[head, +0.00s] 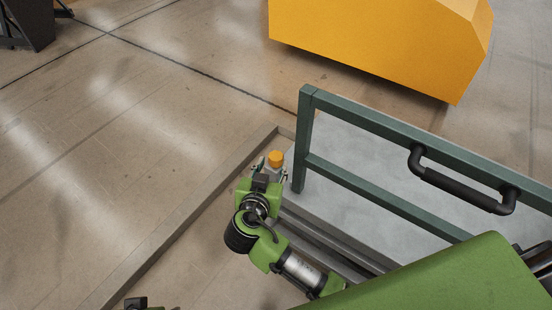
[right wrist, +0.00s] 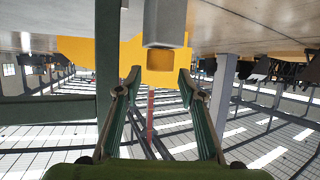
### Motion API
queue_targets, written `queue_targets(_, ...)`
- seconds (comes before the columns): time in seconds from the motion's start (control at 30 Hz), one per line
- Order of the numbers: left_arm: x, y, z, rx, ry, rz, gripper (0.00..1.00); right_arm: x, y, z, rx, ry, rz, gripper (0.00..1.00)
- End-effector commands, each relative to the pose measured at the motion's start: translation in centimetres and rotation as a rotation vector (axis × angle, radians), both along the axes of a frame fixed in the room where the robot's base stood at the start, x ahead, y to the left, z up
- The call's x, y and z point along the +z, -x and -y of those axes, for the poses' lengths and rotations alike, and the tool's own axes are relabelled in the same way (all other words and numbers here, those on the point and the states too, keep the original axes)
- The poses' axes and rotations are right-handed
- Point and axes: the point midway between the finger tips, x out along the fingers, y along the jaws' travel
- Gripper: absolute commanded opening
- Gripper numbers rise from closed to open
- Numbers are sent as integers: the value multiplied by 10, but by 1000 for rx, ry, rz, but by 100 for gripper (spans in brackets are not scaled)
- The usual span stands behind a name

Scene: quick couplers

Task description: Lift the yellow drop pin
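The yellow drop pin (head: 276,158) shows as an orange-yellow cap on top of a short grey post, by the left end of the green frame. In the right wrist view, which is upside down, its square yellow head (right wrist: 156,61) shows at the end of the grey post (right wrist: 166,22). My right gripper (right wrist: 159,72) is open. Its two fingers point at the pin head, which appears between the fingertips; I see no contact. In the head view the right gripper (head: 268,165) is small and partly hidden by its wrist. A small dark part at the bottom edge may belong to my left arm.
A green rail frame (head: 380,117) with a black handle (head: 460,190) stands right of the pin. A large yellow block (head: 375,40) is behind. A low grey kerb (head: 185,205) runs along the left; the floor beyond it is open.

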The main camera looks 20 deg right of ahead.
Motion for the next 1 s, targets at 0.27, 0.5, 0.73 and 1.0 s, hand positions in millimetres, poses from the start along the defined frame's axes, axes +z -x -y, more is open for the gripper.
queue_targets(0.27, 16, 6, -1, 1, 0, 9, 40, -19, -37, 22, 0, 2, 0, 36)
queue_targets(0.5, 18, 6, -1, 1, 0, 11, 40, -23, -47, 27, 1, -1, -1, 36)
queue_targets(0.73, 18, 6, -1, 1, 0, 11, 40, -23, -47, 27, 0, 0, -1, 34)
queue_targets(1.0, 18, 6, -1, 1, 0, 12, 40, -22, -47, 27, 1, -1, -1, 0)
